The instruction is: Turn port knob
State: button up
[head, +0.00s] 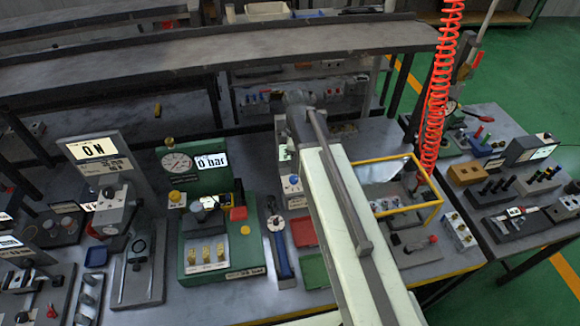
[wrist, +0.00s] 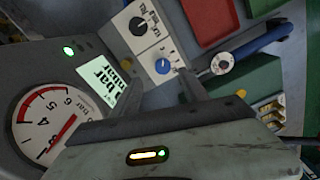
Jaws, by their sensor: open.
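A white control box (wrist: 150,45) with a black knob (wrist: 138,25) and a blue knob (wrist: 162,66) shows at the top of the wrist view. No label I can read says which is the port knob. In the head view the blue knob (head: 293,179) shows left of my arm, and the arm covers part of the area beside it.
A pressure gauge (wrist: 45,125) with a lit display (wrist: 97,82) stands beside the box. A blue-handled tool (head: 280,245), a red tray (head: 303,232) and a green tray (head: 314,271) lie close by. A yellow-framed case (head: 398,180) stands right of my arm.

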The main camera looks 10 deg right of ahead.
aim_at(293, 178)
jog(key=shift+s+a, duration=0.15)
jog(key=shift+a, duration=0.15)
jog(key=f+b, duration=0.8)
jog(key=shift+a, duration=0.2)
jog(key=shift+r, duration=0.15)
jog(key=shift+d, duration=0.1)
grip_shut()
